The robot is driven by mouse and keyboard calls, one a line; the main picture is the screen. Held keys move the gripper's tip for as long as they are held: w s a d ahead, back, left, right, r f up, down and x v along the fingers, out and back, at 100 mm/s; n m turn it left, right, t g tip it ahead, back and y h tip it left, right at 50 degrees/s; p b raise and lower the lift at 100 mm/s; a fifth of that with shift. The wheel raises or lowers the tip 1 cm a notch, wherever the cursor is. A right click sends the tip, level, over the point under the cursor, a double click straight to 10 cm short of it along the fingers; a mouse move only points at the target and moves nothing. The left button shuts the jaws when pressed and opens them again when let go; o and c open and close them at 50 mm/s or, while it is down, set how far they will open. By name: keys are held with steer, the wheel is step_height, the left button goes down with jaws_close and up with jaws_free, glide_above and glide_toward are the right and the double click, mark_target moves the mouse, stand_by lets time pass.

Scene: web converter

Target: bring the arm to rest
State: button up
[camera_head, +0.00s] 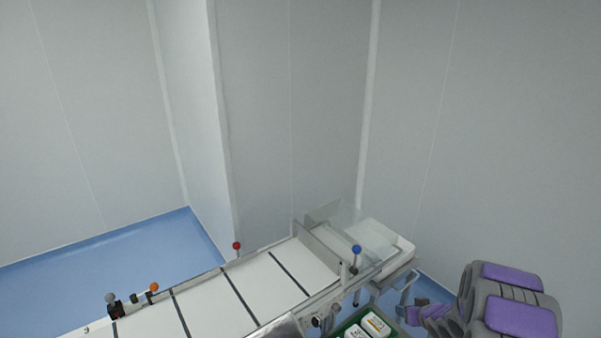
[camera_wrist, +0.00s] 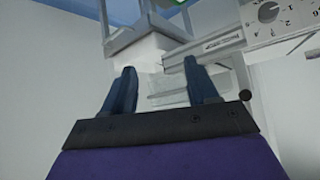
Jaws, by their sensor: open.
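My gripper (camera_wrist: 159,72) shows in the wrist view with its two dark blue fingers apart. Nothing is held between them; pale machine parts lie beyond the fingertips. My arm (camera_head: 515,318), purple and grey, is folded at the lower right of the head view, to the right of the conveyor's end. The gripper's fingers cannot be made out in the head view.
A white conveyor (camera_head: 262,285) with dark cross strips runs along the bottom, with a clear guard (camera_head: 350,222) at its far end. A green crate (camera_head: 392,333) holds white packs near my arm. A numbered dial (camera_wrist: 268,14) shows in the wrist view. Walls stand behind.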

steer(key=s+a+r+m+g+h, duration=0.1)
steer(key=s+r+g+h, duration=0.1)
steer(key=s+r, duration=0.5)
steer(key=s+a+r+g+h, duration=0.25)
steer(key=s+r, duration=0.35)
steer(key=r, duration=0.4)
steer(key=s+a+r+g+y, duration=0.1)
steer(key=s+a, duration=0.4)
steer(key=s, duration=0.6)
steer(key=s+a+r+g+y, duration=0.1)
steer(key=s+a+r+g, duration=0.2)
steer(key=s, duration=0.7)
steer(key=s+a+r+g+y, duration=0.1)
steer(key=s+a+r+g, duration=0.1)
steer(key=s+a+r, duration=0.3)
steer(key=s+a, duration=0.4)
steer(key=s, duration=0.2)
steer(key=shift+s+g, duration=0.3)
steer(key=shift+g, duration=0.05)
steer(key=shift+c, duration=0.3)
